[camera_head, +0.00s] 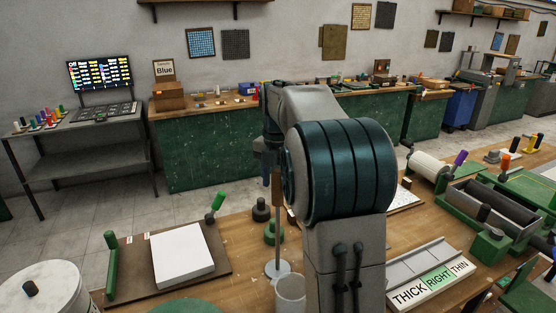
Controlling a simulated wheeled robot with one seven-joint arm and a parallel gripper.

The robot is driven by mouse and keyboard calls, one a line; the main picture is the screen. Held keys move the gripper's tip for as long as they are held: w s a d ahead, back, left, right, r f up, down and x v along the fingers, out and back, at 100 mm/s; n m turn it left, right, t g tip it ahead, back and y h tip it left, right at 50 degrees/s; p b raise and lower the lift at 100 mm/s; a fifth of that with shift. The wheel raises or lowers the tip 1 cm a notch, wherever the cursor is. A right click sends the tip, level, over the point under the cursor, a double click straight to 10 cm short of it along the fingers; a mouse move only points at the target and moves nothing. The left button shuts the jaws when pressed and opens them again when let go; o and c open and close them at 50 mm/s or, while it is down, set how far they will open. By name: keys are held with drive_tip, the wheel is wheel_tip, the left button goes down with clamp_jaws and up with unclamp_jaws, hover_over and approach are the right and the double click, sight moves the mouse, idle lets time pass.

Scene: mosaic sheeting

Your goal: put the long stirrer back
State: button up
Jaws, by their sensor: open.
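The long stirrer (279,225) appears as a thin upright rod with a brown upper part. Its lower end meets a pale round disc (277,270) on the wooden table; I cannot tell whether the disc is its foot or a separate stand. My gripper (270,160) is open, pointing down at the upper end of the rod. My arm hides part of it, so I cannot tell whether the rod stands between the fingers or just behind them. A grey-white cup (290,292) stands just in front of the disc.
A green-handled board with a white block (182,257) lies at left, beside a lidded white tub (42,288). Black and green weights (273,234) stand behind the rod. A THICK/RIGHT/THIN gauge (432,275) and a green-framed trough (492,212) are at right.

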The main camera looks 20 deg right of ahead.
wheel_tip(320, 180, up, 11)
drive_tip(key=shift+f, duration=0.15)
drive_tip(key=shift+s+a, duration=0.15)
drive_tip(key=s+a+f+m+t, duration=0.1)
drive_tip(key=s+a+f+m, duration=0.2)
drive_tip(key=s+f+m, duration=0.2)
drive_tip(key=s+a+f+m+t, duration=0.1)
drive_tip(key=s+a+f+m, duration=0.3)
drive_tip(key=s+m, duration=0.7)
drive_tip(key=s+a+f+m+t, duration=0.2)
drive_tip(key=s+a+f+m, duration=0.1)
drive_tip(key=s+f+m, duration=0.4)
drive_tip(key=shift+s+a+f+m, duration=0.3)
drive_tip(key=shift+s+m, duration=0.6)
drive_tip(key=shift+m, duration=0.3)
